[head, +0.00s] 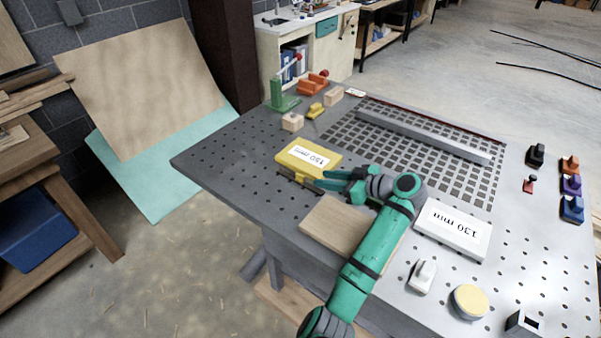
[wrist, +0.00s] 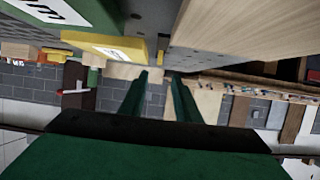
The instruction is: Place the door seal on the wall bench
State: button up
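I cannot pick out the door seal for certain. A long grey bar (head: 420,135) lies across the perforated table, and thin black strips (head: 548,62) lie on the floor at the upper right. A wooden bench (head: 45,165) stands against the block wall at the left; I cannot tell whether it is the wall bench. My gripper (head: 328,181) is low over the table's near-left edge, beside the yellow 150 mm block (head: 293,158). In the wrist view its two green fingers (wrist: 158,82) are apart, with nothing visible held between them.
A wooden board (head: 335,224) lies under my arm, and a white 130 mm block (head: 452,228) is to its right. A green toggle clamp (head: 284,98) and small blocks stand at the table's far left. Plywood (head: 145,85) leans on the wall.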

aim_at(303, 176)
jog(key=x, duration=0.5)
jog(key=shift+w+a, duration=0.1)
jog(key=shift+a, duration=0.05)
jog(key=shift+f+x, duration=0.25)
jog(key=shift+x, duration=2.4)
jog(key=shift+c, duration=0.3)
jog(key=shift+w, duration=0.1)
grip_shut()
